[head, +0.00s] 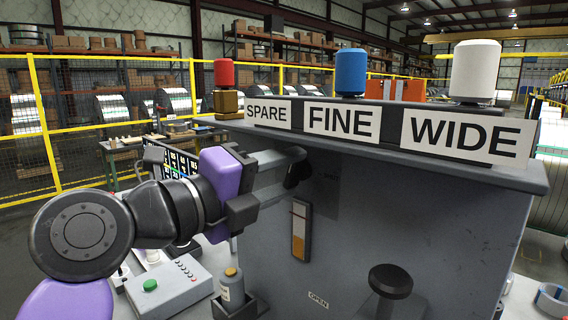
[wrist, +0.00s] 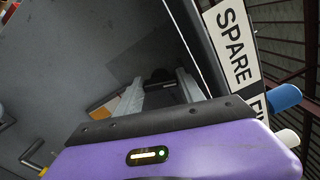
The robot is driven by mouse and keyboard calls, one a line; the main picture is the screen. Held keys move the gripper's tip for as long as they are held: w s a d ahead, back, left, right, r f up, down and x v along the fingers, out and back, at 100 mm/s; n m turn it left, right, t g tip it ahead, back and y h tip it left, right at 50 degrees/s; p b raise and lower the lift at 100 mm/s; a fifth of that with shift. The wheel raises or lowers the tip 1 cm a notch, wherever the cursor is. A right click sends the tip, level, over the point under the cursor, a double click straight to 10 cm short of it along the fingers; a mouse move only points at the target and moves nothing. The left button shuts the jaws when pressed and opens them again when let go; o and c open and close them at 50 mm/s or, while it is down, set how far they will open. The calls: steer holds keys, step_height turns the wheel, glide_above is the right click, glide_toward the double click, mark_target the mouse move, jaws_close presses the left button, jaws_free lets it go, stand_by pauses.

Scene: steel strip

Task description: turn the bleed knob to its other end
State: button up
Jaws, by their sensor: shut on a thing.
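My gripper (head: 293,160) reaches in from the left to the front face of the grey cabinet (head: 345,240), high up under its top edge. Its fingers are shut on a small dark knob, which I take to be the bleed knob (head: 298,174). In the wrist view the dark knob (wrist: 160,75) sits between the two grey fingertips of my gripper (wrist: 160,88). The fingers and shadow hide much of the knob, so I cannot read its angle or any end marks.
SPARE, FINE and WIDE plates (head: 343,122) run along the cabinet top, below red, blue and white caps. A black mushroom-headed knob (head: 390,281) stands out lower right, near an OPEN label (head: 318,299). A bottle (head: 232,287) and button box (head: 170,287) are lower left.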

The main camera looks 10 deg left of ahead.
steer(key=shift+a+n+p, duration=0.1)
steer(key=shift+n+p, duration=0.85)
steer(key=shift+n, duration=0.95)
steer(key=o, duration=1.4)
steer(key=shift+c, duration=0.2)
steer(key=shift+f, duration=0.1)
steer(key=b+v, duration=0.2)
steer(key=v, duration=0.5)
steer(key=shift+s+a+b, duration=0.25)
steer(key=shift+s+b, duration=0.05)
steer(key=shift+s, duration=0.05)
